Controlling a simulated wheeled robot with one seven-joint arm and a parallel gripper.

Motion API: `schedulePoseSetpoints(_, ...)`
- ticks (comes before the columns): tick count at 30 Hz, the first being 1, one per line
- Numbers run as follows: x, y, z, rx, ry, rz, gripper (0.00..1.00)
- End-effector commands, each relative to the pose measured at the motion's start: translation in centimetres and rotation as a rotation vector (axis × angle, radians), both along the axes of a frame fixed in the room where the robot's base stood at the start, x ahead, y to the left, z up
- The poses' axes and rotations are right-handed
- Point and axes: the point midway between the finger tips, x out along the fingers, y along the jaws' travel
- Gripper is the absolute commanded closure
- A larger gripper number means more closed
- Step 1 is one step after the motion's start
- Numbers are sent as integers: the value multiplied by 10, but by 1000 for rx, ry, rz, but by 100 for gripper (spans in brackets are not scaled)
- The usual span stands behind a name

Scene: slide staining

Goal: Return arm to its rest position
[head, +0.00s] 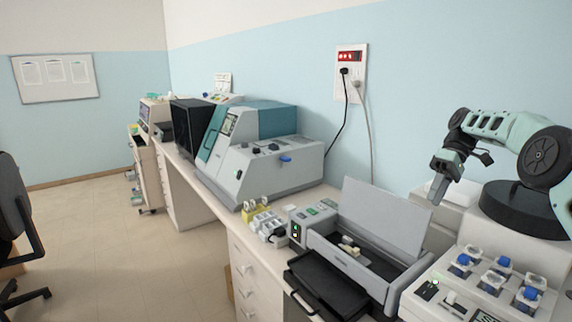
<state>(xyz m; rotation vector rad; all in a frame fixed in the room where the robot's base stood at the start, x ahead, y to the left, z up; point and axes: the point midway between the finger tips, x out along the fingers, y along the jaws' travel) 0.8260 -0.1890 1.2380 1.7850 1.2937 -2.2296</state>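My arm (495,125) shows at the right side of the head view, bent, in pale teal and black. My gripper (437,198) hangs from its end and points down. It is beside the upright lid of the grey slide machine, in front of the blue wall. I see no object held in it. The fingers are small and seen from the side, so I cannot tell whether they are open or shut.
Below the gripper are the grey slide machine (365,266) with its lid up and a white unit with several blue-capped bottles (463,260). A large grey-teal instrument (265,165) stands farther along the bench. Open floor (150,245) lies left, with a black chair (15,210).

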Motion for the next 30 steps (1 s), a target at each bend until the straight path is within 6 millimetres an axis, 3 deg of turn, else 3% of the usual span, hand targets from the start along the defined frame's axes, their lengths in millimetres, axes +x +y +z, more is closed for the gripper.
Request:
schedulePoseSetpoints(5, -2, 25, 7, -19, -3, 9, 69)
schedulePoseSetpoints(11, -10, 68, 18, -55, -12, 22, 69)
schedulePoseSetpoints(17, -38, 138, 33, -116, -34, 42, 69)
schedulePoseSetpoints(20, -69, 185, 41, -163, -54, 54, 69)
schedulePoseSetpoints(24, -129, 241, 45, -231, -96, 65, 69)
schedulePoseSetpoints(30, -233, 287, 38, -318, -177, 71, 69)
